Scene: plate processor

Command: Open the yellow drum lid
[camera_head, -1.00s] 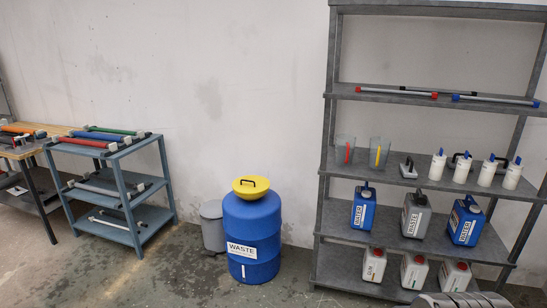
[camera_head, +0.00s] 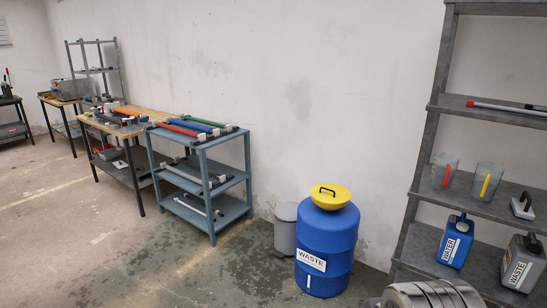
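The lid looks closed on the drum. The drum stands upright on the floor against the wall, with a white "WASTE" label on its front. My gripper's fingers do not show. A grey ribbed rounded part at the bottom edge, right of the drum, may be part of my arm.
A grey bin (camera_head: 285,229) stands left of the drum. A blue-grey shelf cart (camera_head: 248,170) is further left, beside wooden-topped tables (camera_head: 150,122). A grey rack (camera_head: 416,190) with jugs stands right of the drum. The floor (camera_head: 130,255) at front left is clear.

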